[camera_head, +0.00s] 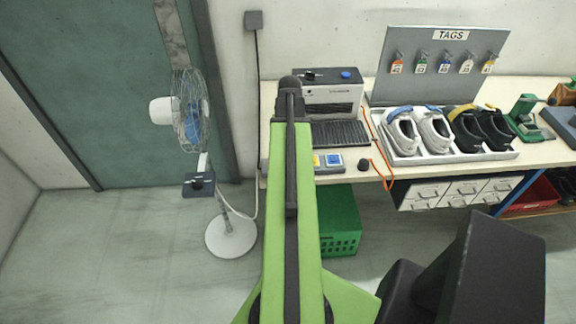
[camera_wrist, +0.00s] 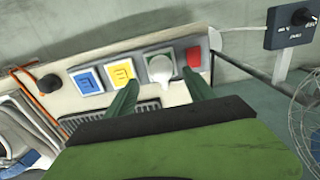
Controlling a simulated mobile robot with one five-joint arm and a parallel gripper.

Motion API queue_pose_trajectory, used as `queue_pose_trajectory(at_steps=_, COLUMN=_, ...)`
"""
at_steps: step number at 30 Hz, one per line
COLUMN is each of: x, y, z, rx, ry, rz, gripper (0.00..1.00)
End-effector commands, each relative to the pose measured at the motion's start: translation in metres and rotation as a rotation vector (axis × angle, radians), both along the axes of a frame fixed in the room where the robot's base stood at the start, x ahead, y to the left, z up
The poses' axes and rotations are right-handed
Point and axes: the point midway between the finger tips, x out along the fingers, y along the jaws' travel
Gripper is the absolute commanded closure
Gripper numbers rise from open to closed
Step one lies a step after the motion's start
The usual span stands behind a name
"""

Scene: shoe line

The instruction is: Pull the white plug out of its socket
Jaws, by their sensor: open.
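The white plug (camera_wrist: 160,70) sits in a green-edged socket (camera_wrist: 147,53) on a panel along the bench edge, in the wrist view. My gripper (camera_wrist: 162,83) is open, with one green finger to each side of the plug in the picture. The fingers look apart from the plug; how far they stand from it in depth I cannot tell. In the head view my arm hides the plug, its socket and the fingers.
Blue (camera_wrist: 87,81) and yellow (camera_wrist: 120,73) squares and a red switch (camera_wrist: 193,57) flank the socket. A black knob (camera_head: 364,165) and orange cord lie nearby. A fan (camera_head: 190,110) stands left of the bench, a green crate (camera_head: 340,222) below, a shoe tray (camera_head: 440,157) right.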

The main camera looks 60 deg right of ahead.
Motion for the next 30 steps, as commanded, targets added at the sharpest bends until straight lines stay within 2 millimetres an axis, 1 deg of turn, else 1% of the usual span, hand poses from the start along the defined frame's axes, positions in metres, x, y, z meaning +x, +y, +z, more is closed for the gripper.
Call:
queue_pose_trajectory(at_steps=1, x=0.000, y=0.000, z=-0.016, rx=0.000, ry=0.000, rz=0.000, gripper=0.37)
queue_pose_trajectory(at_steps=6, x=0.000, y=0.000, z=-0.042, rx=0.000, ry=0.000, rz=0.001, gripper=0.37)
queue_pose_trajectory(at_steps=10, x=0.000, y=0.000, z=-0.056, rx=0.000, ry=0.000, rz=0.001, gripper=0.37)
queue_pose_trajectory(at_steps=14, x=0.001, y=0.000, z=-0.059, rx=0.000, ry=0.000, rz=0.001, gripper=0.37)
queue_pose_trajectory(at_steps=30, x=0.001, y=0.001, z=-0.057, rx=0.000, ry=0.000, rz=0.002, gripper=0.37)
